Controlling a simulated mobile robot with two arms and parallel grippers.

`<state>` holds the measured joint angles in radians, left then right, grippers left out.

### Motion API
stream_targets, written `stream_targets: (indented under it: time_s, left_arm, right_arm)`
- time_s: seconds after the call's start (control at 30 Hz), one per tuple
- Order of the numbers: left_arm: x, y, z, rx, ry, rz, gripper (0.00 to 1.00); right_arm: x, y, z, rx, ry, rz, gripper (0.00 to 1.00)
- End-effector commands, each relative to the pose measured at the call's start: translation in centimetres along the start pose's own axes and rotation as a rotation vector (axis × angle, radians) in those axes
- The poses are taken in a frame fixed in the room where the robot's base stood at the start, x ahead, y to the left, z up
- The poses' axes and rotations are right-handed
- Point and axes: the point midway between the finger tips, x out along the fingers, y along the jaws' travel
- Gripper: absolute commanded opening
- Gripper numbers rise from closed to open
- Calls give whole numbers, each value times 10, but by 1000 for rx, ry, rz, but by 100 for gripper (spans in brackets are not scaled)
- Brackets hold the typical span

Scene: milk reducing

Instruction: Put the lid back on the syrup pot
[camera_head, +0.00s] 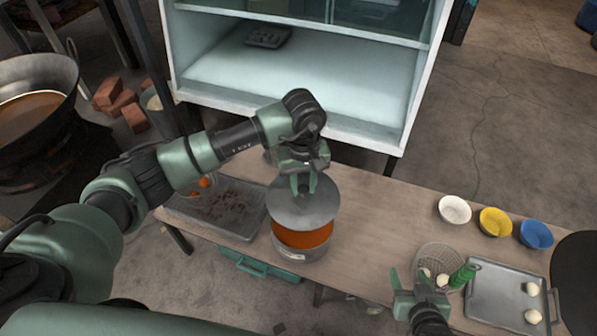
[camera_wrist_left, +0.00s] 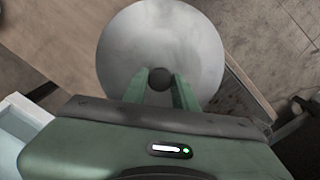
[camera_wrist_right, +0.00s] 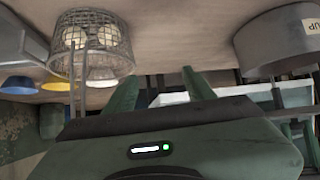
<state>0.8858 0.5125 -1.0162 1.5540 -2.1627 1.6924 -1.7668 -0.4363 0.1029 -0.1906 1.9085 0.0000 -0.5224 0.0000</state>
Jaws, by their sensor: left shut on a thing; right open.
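The syrup pot (camera_head: 303,248) stands on the table, with orange-brown syrup (camera_head: 303,236) showing at its near side. The round grey lid (camera_head: 304,212) is above the pot and covers the far part of its opening. My left gripper (camera_head: 303,186) is shut on the lid's knob, and the left wrist view shows the dark knob (camera_wrist_left: 160,79) between the fingertips. I cannot tell how high the lid is over the rim. My right gripper (camera_head: 418,287) is open and empty near the table's front edge. The pot also shows in the right wrist view (camera_wrist_right: 275,45).
A dark-stained tray (camera_head: 219,208) lies left of the pot. White (camera_head: 454,209), yellow (camera_head: 495,221) and blue (camera_head: 536,233) bowls line the far edge. The table between pot and basket is clear.

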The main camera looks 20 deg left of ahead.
Motion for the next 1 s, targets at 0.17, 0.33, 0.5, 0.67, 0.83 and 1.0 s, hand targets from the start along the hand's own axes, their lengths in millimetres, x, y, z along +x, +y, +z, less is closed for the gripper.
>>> stream_targets:
  time_s: [0.17,0.33,0.5,0.67,0.83,1.0]
  left_arm:
    - [8,1,4,-97,-6,-5,0]
    - [20,0,7,-166,-4,-10,0]
    - [27,-2,9,-201,-2,-13,0]
    - [32,-2,9,-211,0,-14,0]
    - [39,-2,9,-211,-1,-13,0]
    - [47,-2,9,-210,-1,-14,0]
  right_arm:
    - [-21,8,82,8,-330,14,54]
    - [-48,13,140,16,-564,24,54]
    - [-67,14,170,21,-690,28,54]
    - [-72,15,176,22,-720,29,54]
    - [-75,16,165,23,-712,30,54]
    - [-81,16,149,23,-702,32,54]
